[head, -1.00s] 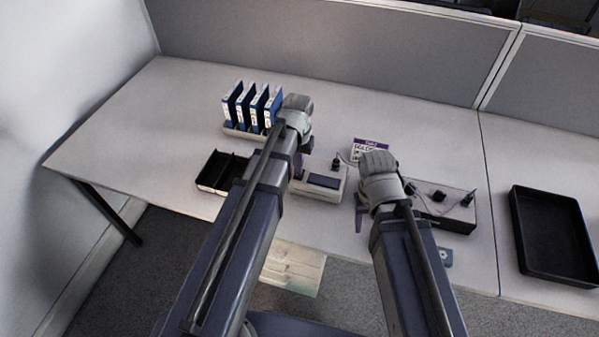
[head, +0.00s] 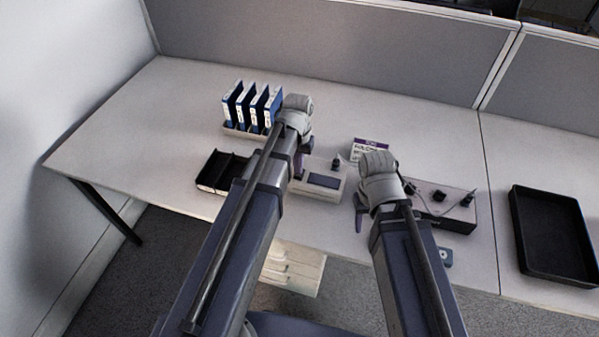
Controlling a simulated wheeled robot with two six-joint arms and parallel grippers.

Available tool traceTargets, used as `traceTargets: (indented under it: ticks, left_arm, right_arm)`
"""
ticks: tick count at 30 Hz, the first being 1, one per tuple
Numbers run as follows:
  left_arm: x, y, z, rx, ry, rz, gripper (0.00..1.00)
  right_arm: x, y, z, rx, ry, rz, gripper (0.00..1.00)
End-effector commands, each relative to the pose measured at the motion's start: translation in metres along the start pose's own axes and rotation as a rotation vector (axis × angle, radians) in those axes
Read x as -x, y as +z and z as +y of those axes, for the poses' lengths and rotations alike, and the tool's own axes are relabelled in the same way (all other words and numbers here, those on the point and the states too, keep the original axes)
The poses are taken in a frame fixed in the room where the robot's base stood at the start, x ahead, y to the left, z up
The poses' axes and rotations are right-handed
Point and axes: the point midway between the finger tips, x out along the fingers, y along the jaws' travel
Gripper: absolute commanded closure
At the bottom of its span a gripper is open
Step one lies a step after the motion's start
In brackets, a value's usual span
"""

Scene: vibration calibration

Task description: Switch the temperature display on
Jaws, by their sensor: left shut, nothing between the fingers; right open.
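A pale device with a dark, blank-looking panel (head: 324,181) lies on the desk between my two arms; I take it to be the temperature display. My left arm hides its left part. My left gripper (head: 299,167) is mostly hidden behind its own wrist; a purple finger part shows at the device's left side. It is shut and empty; I cannot tell whether it touches the device. My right gripper (head: 359,212) is open, largely hidden by its wrist, over the desk right of the device. No switch can be made out.
Behind are a small black knob-like part (head: 336,163) and a printed card (head: 371,148). Blue binders (head: 240,106), a black divided tray (head: 213,171) and an empty black tray (head: 551,238) stand around.

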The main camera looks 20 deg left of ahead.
Motion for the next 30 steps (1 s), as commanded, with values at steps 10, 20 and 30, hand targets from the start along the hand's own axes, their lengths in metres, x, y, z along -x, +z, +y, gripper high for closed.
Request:
traceTargets:
  ticks: [10,20,30]
  left_arm:
    - [-0.006,0.000,0.000,0.000,0.000,0.000,1.00]
    - [-0.011,0.000,0.000,0.000,0.000,0.000,1.00]
    - [-0.015,0.000,0.000,0.000,0.000,0.000,1.00]
  right_arm:
    - [-0.006,0.000,-0.001,0.000,0.000,0.000,0.50]
    - [-0.010,-0.001,-0.001,0.000,0.000,0.000,0.50]
    - [-0.015,-0.001,-0.001,0.000,0.000,0.000,0.50]
